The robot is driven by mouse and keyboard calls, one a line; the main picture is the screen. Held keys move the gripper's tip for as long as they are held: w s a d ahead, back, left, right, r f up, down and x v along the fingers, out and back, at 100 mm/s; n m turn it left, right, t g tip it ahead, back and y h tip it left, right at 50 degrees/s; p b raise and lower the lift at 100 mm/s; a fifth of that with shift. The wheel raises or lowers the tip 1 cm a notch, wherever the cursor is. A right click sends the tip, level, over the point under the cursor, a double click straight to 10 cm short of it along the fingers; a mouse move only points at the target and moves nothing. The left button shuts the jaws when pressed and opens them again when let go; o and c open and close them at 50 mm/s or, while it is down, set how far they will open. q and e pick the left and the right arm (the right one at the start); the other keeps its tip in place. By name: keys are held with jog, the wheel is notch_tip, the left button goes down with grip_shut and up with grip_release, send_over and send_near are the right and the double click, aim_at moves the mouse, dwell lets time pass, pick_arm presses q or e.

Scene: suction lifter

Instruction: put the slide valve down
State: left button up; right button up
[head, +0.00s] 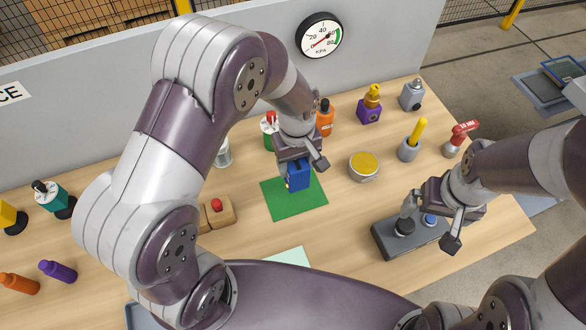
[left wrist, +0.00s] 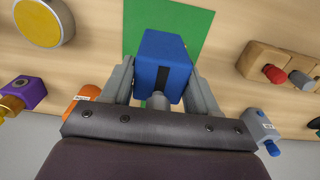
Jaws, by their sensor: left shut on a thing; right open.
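The slide valve is a blue block (head: 298,177) with a dark slot, seen in the left wrist view (left wrist: 158,60). My left gripper (head: 296,166) is shut on it, one finger on each side, and points down. The block is over the green mat (head: 294,208), which also shows in the left wrist view (left wrist: 205,35). I cannot tell whether its underside touches the mat. My right gripper (head: 431,224) is open and empty, above the dark grey base (head: 386,243) at the right.
A wooden block with a red knob (head: 216,206) stands left of the mat; a round yellow-topped tin (head: 364,166) stands right of it. A grey wall with a gauge (head: 319,36) closes the back.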

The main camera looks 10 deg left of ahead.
pick_arm(q)
jog(key=f, duration=0.4)
jog(key=shift+s+a+f+p, duration=0.2)
jog(key=shift+s+a+p, duration=0.1)
jog(key=shift+p, duration=0.1)
jog(key=shift+w+f, duration=0.2)
jog(key=shift+f, duration=0.1)
jog(key=o, duration=1.1)
jog(key=shift+o, duration=0.2)
jog(key=shift+r, duration=0.25)
notch_tip(320, 180, up, 12)
jog(key=shift+s+f+b, duration=0.1)
jog(key=shift+f+b, duration=0.15)
jog(key=shift+b, duration=0.55)
jog(key=s+a+m+t, duration=0.1)
jog(key=s+a+m, duration=0.6)
jog(key=s, duration=0.1)
jog(key=shift+s, duration=0.3)
